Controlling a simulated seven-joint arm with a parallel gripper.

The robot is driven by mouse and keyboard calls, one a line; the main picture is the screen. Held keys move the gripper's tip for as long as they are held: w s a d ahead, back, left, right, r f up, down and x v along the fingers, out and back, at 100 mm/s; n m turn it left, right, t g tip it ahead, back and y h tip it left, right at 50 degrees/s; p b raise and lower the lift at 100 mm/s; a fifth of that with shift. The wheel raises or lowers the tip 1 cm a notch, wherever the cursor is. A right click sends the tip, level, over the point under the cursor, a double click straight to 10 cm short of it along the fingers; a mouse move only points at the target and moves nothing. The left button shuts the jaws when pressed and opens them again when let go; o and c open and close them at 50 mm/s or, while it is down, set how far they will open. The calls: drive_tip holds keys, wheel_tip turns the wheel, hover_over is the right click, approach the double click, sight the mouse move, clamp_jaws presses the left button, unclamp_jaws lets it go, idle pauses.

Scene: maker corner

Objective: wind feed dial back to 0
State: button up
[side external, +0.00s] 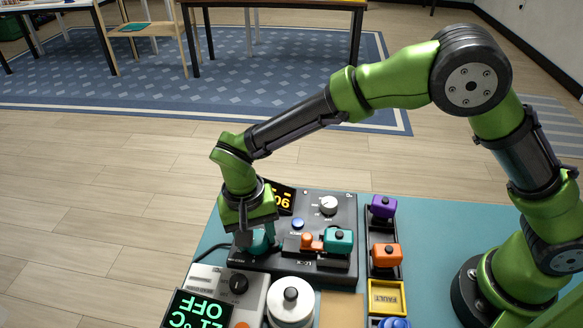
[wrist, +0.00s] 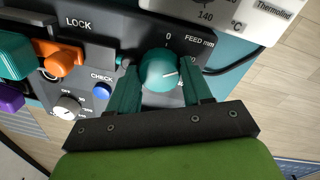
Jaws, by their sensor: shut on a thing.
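The teal feed dial (wrist: 158,70) sits on the dark machine panel (wrist: 105,50), beside the printed 0 and "FEED mm". Its white pointer line points right in the wrist view, tilted slightly up, away from the 0. My gripper (wrist: 160,78) has one finger on each side of the dial and is shut on it. In the side view my gripper (side external: 258,240) reaches down onto the dial, which is mostly hidden by the fingers. An amber display (side external: 281,198) is partly hidden by my wrist, and its digits look upside down.
Next to the dial are an orange lock lever (wrist: 62,62), a blue check button (wrist: 102,88) and a white knob (wrist: 67,107). A teal block (side external: 337,240) stands on the machine. A thermostat box (side external: 222,285) and a tray of coloured blocks (side external: 371,262) flank it.

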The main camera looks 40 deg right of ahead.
sight(254, 244)
drive_tip(key=n, duration=0.5)
drive_tip(key=shift+r, duration=0.1)
drive_tip(key=n, duration=0.5)
drive_tip(key=shift+s+d+n+t, duration=0.1)
drive_tip(key=shift+n+t, duration=0.2)
drive_tip(key=shift+n, duration=0.1)
idle(0.3)
drive_tip(key=o, duration=1)
drive_tip(key=shift+o, duration=0.2)
wheel_tip(254, 244, up, 17)
drive_tip(key=a, duration=0.1)
drive_tip(key=shift+s, duration=0.35)
